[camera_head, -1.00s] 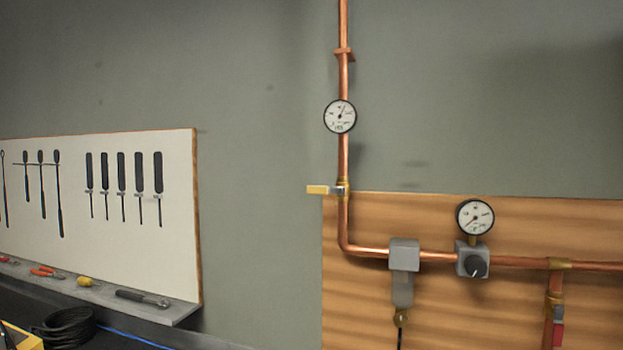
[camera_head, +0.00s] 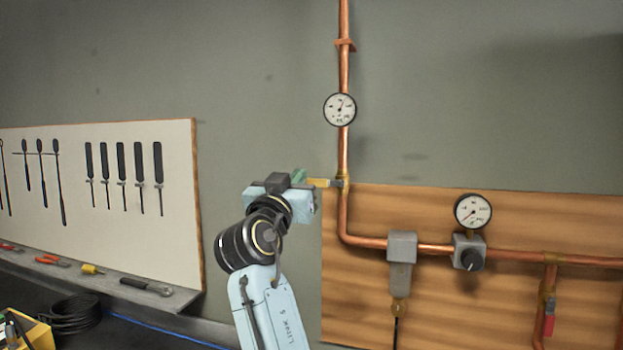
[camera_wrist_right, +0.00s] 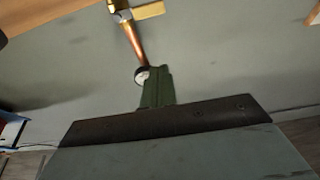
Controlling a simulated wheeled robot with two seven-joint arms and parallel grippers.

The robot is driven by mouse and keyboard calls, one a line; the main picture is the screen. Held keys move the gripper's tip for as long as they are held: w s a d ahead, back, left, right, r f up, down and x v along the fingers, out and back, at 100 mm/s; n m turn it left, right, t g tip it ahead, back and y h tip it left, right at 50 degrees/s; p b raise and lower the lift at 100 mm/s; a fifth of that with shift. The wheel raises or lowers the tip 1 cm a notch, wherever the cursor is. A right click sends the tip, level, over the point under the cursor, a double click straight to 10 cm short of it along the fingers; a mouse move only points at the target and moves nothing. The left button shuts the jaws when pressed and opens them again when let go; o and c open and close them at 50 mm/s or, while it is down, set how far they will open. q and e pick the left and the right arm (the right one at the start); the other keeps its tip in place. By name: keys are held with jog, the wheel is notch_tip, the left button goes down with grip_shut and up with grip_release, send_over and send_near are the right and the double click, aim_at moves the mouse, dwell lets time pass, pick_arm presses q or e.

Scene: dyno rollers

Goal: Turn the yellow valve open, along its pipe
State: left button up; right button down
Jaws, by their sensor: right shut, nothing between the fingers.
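The yellow valve handle (camera_head: 320,183) sits on the vertical copper pipe (camera_head: 344,150) and points left, across the pipe. It also shows at the top of the wrist view (camera_wrist_right: 149,11), beside the brass valve body (camera_wrist_right: 118,6). My right gripper (camera_head: 303,179) is just left of the handle in the head view and partly covers its left end. In the wrist view its green fingers (camera_wrist_right: 157,86) are shut, with nothing between them, and a gap shows between them and the handle. My left gripper is not in view.
A round gauge (camera_head: 340,109) is on the pipe above the valve. Below, the pipe bends right past a grey box (camera_head: 402,247), a second gauge (camera_head: 473,211) and a red-handled valve (camera_head: 549,322). A tool board (camera_head: 100,210) and a shelf with tools stand at left.

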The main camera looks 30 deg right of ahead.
notch_tip(320, 180, up, 4)
jog(key=f+p, duration=0.1)
jog(key=p, duration=0.3)
send_over(325, 183)
jog(key=a, duration=0.3)
jog(key=shift+w+a+f, duration=0.1)
jog(key=shift+w+f, duration=0.05)
jog(key=shift+f, duration=0.85)
jog(key=shift+w+f, duration=0.1)
jog(key=shift+f, duration=0.85)
